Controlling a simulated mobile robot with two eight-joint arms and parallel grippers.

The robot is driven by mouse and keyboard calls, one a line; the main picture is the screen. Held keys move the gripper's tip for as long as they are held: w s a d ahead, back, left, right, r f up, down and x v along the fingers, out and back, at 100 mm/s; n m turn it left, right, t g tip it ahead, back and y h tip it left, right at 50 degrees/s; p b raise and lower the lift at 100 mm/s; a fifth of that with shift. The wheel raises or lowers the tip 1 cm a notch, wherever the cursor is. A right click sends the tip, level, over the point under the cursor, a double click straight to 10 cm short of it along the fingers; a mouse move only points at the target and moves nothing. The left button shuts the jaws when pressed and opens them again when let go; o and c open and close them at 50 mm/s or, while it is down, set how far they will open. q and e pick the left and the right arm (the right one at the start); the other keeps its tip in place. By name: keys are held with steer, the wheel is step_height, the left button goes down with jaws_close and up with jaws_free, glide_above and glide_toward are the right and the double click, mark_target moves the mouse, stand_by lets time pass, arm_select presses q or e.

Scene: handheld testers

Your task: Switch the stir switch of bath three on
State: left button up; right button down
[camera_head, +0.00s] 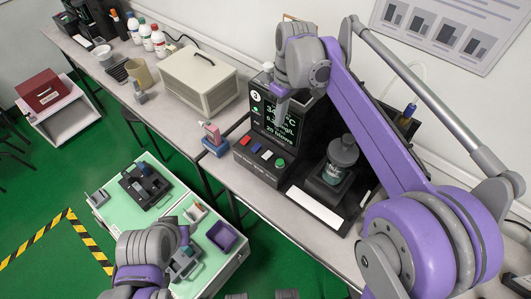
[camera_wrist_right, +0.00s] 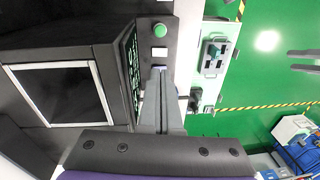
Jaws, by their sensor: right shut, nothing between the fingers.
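The dark bath unit (camera_head: 262,168) stands on the bench with a lit screen (camera_head: 283,122) of green and white text. The sloped front panel has a red, a blue and a white control (camera_head: 267,154) and a round green button (camera_head: 280,163). Labels are unreadable, so I cannot tell the stir switch's position. My right gripper (camera_head: 283,98) is shut and empty, before the screen. In the right wrist view its fingertips (camera_wrist_right: 160,70) show just below a white control (camera_wrist_right: 160,52) and the green button (camera_wrist_right: 161,30). My left gripper (camera_head: 184,240) is low over the cart, its fingers unclear.
A dark bottle (camera_head: 341,158) stands on the unit's right part. A pink-and-blue item (camera_head: 214,138) and a beige box (camera_head: 199,80) stand left of it on the bench. A pale green cart (camera_head: 165,215) holding handheld devices and a purple bin (camera_head: 222,236) is in front.

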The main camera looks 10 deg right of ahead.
mark_target(265, 157)
steer(key=a, duration=0.1)
steer(key=w+a+f, duration=0.1)
steer(key=n, duration=0.1)
steer(key=shift+w+a+f+g, duration=0.2)
steer(key=shift+a+f+g, duration=0.05)
steer(key=shift+a+g, duration=0.15)
steer(key=shift+f, duration=0.15)
steer(key=f, duration=0.9)
steer(key=s+a+f+b, duration=0.1)
steer(key=f, duration=0.3)
steer(key=shift+s+f, duration=0.1)
steer(key=shift+f, duration=0.25)
steer(key=shift+a+f, duration=0.15)
steer(key=shift+f, duration=0.1)
steer(key=shift+s, duration=0.15)
